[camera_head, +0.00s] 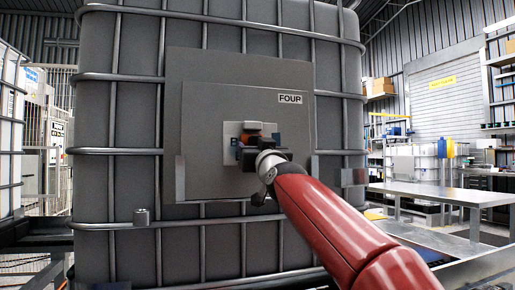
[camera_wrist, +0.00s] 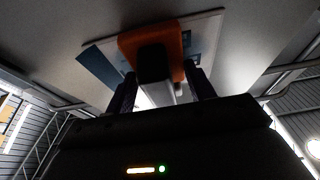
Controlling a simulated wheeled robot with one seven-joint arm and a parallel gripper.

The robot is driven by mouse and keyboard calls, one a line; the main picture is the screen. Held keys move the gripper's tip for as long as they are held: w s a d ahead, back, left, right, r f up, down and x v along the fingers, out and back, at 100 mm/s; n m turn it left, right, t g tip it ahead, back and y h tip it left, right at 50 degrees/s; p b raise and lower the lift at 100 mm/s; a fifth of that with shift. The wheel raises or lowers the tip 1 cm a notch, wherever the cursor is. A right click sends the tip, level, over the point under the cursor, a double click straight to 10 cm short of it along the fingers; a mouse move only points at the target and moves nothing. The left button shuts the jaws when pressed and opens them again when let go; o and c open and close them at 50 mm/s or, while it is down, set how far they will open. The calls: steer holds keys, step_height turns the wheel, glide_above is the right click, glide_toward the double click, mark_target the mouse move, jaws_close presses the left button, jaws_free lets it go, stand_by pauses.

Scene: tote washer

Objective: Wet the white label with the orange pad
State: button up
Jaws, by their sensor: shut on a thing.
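The white label (camera_head: 231,129) is on the grey plate of a large caged tank, with dark blue print partly showing. My gripper (camera_head: 258,148) is in front of it and covers its middle and lower right. My gripper (camera_wrist: 162,92) is shut on the dark handle of the orange pad (camera_wrist: 178,45). In the wrist view the pad lies over the label (camera_wrist: 208,32) and looks to be against it or very close; contact cannot be told for sure. In the head view only a bit of the orange pad (camera_head: 250,133) shows above the gripper.
The grey plate (camera_head: 215,95) carries a small FOUP sign (camera_head: 290,99) at upper right. Metal cage bars (camera_head: 160,200) surround the tank. A metal table (camera_head: 450,194) and shelves stand at the right. A wire fence (camera_head: 45,130) is at the left.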

steer(key=shift+a+r+p, duration=0.15)
steer(key=shift+a+p, duration=0.1)
steer(key=shift+p, duration=0.15)
steer(key=shift+s+a, duration=0.1)
steer(key=shift+a, duration=0.1)
steer(key=shift+s+d+f+b, duration=0.15)
steer(key=shift+s+f+b, duration=0.1)
steer(key=shift+b, duration=0.1)
steer(key=s+d+b, duration=0.2)
steer(key=s+b, duration=0.3)
steer(key=s, duration=0.3)
steer(key=shift+d+r+b, duration=0.15)
steer(key=shift+r+b, duration=0.25)
steer(key=shift+s, duration=0.1)
